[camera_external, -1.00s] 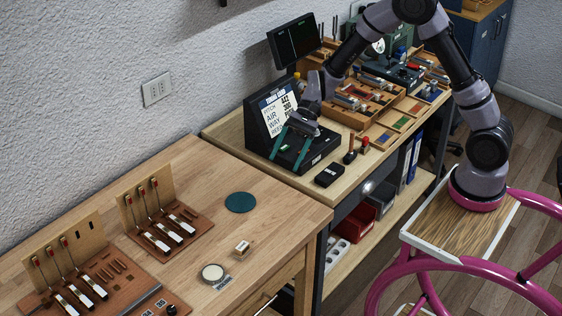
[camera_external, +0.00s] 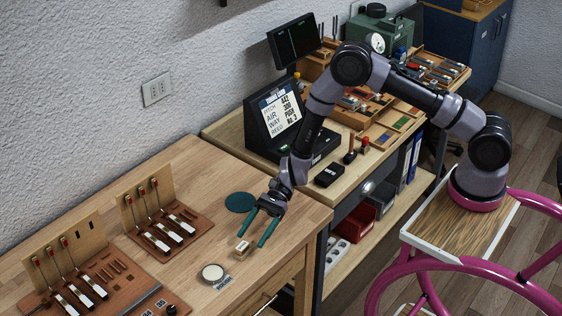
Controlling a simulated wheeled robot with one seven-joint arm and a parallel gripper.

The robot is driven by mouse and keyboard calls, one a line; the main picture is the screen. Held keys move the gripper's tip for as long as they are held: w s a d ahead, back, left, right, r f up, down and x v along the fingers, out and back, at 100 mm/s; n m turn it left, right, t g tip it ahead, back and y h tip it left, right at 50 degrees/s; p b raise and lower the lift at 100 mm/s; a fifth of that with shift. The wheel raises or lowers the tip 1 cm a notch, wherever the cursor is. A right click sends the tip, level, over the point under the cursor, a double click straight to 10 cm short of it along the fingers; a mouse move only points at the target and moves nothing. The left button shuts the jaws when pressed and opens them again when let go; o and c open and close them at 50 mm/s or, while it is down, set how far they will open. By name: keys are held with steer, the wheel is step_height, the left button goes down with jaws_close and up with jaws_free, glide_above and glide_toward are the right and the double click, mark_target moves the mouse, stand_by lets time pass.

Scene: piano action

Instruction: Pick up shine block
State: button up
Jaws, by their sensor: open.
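A small pale block (camera_external: 242,247) with a dark mark lies on the front wooden table; it may be the shine block, but its label is too small to read. My gripper (camera_external: 250,241) is open, with two teal fingers pointing down and left. The fingertips are close to the block, one on each side of it in this view. I cannot tell whether they touch it or how high they are above the table.
A round white dish (camera_external: 213,273) lies just left of the block. A dark green disc (camera_external: 240,202) lies behind it. Wooden boards with red-topped levers (camera_external: 160,222) stand at the left. A black display stand (camera_external: 262,138) is on the farther bench.

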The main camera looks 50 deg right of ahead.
mark_target(242, 246)
steer(key=x, duration=0.5)
steer(key=shift+w+a, duration=0.2)
steer(key=shift+w, duration=0.1)
jaws_close()
